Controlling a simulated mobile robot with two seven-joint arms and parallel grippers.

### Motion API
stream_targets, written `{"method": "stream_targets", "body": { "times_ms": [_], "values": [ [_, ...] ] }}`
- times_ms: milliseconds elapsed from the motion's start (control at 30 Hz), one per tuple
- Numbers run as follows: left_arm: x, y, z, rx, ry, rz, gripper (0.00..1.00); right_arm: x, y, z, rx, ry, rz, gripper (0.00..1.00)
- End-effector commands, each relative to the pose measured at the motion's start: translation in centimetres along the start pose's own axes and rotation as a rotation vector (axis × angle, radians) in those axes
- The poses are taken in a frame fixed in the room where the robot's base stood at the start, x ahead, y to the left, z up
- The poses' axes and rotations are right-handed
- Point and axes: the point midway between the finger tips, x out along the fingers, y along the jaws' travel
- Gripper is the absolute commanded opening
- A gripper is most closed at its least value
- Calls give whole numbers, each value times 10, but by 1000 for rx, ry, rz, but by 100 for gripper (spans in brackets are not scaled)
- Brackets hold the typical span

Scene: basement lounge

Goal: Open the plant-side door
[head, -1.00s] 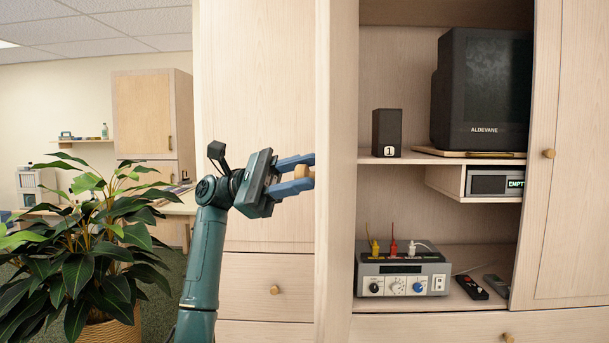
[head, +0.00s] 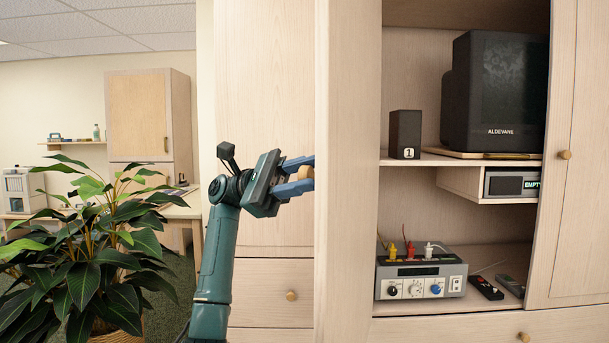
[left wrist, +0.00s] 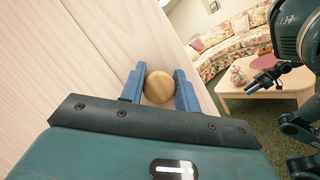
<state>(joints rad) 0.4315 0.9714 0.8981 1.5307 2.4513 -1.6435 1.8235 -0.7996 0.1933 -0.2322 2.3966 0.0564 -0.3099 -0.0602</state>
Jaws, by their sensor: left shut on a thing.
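The plant-side door (head: 350,150) is the left door of the light wood cabinet. It stands swung out, nearly edge-on in the head view, and its inner face shows as a tall strip. My left gripper (head: 306,175) is shut on the round wooden knob (head: 305,172) on the door's outer face. In the left wrist view the knob (left wrist: 158,87) sits between the two blue fingers, against the door panel (left wrist: 85,75). My right gripper (left wrist: 265,80) shows at the right of the left wrist view, with its fingers apart and empty.
The open cabinet holds a television (head: 497,95), a small speaker (head: 405,134) and a control box (head: 420,275). The right door (head: 578,100) is closed. A leafy plant (head: 100,250) stands left of my arm. A low table (left wrist: 265,92) and floral sofa (left wrist: 230,45) stand beyond.

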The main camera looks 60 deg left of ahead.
Motion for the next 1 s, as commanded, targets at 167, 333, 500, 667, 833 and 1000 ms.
{"method": "stream_targets", "body": {
  "times_ms": [167,333,500,667,833,1000],
  "values": [
    [-1,-1,-1,-3,0,-6,0,0,0,0,0,1,1,36],
    [-1,-1,-1,-4,-1,-7,0,0,1,0,-1,2,2,36],
    [-1,-1,-1,-4,-1,-7,0,0,1,0,-1,2,3,36],
    [-1,-1,-1,-3,-1,-7,35,0,1,0,-2,1,3,36],
    [-1,0,-1,-3,-2,-6,49,0,1,0,-2,1,3,36],
    [-1,0,0,-2,-3,-5,53,0,1,0,-1,0,3,36]
  ]
}}
